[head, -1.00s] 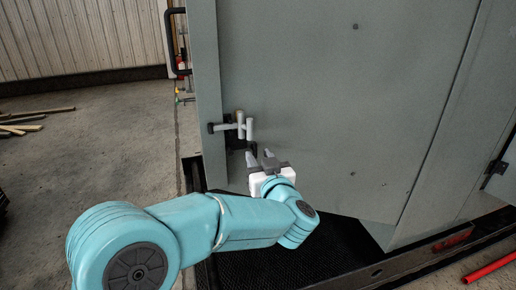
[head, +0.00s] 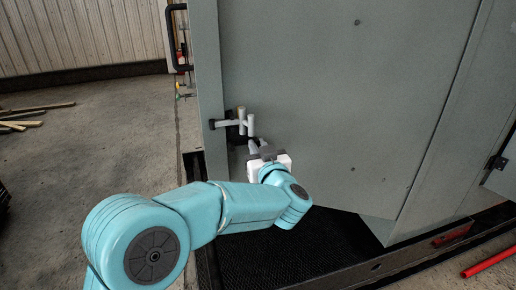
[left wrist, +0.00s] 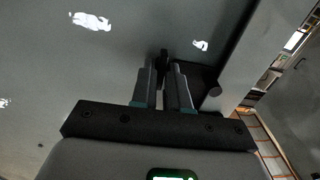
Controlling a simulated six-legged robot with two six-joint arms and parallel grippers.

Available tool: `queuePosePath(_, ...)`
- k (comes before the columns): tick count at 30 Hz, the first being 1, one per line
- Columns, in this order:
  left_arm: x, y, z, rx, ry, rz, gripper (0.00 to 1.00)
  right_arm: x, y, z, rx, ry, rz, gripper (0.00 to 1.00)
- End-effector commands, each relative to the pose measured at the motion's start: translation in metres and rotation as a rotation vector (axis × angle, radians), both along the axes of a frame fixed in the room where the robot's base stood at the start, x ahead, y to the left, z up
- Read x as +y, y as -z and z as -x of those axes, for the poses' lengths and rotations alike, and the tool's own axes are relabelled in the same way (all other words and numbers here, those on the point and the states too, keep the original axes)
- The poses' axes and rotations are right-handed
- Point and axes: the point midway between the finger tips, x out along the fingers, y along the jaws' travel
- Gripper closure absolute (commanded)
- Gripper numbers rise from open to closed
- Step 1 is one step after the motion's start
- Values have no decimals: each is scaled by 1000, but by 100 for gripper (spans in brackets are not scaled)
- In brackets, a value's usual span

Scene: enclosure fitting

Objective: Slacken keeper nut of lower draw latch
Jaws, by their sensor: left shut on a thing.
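The draw latch (head: 240,124) is on the grey enclosure's door, near its left edge, with pale grey bars and a dark mount behind them. It shows partly in the left wrist view as a dark block (left wrist: 200,76) right of the fingers. My left gripper (head: 252,145) reaches up to the latch's lower end. In the left wrist view its two fingers (left wrist: 162,75) are closed on a small dark piece, the keeper nut (left wrist: 164,55), which sticks out beyond the fingertips. The fingers hide most of the nut. My right gripper is in neither view.
The grey enclosure door (head: 330,100) fills the middle. A dark handle (head: 177,40) is at upper left. A dark mat (head: 245,268) and rail lie below the door. A red bar (head: 488,263) is at lower right; wood strips (head: 30,115) lie on the floor at left.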

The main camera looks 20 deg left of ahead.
Motion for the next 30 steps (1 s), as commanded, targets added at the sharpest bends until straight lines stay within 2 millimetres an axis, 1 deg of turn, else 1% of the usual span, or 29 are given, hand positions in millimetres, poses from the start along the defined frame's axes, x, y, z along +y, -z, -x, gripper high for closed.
queuePosePath(5,1,3,0,-34,-1,51,100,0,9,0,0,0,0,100)
queuePosePath(11,1,5,1,-112,-1,168,100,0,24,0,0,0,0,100)
queuePosePath(30,3,6,2,-451,0,669,100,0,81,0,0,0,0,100)
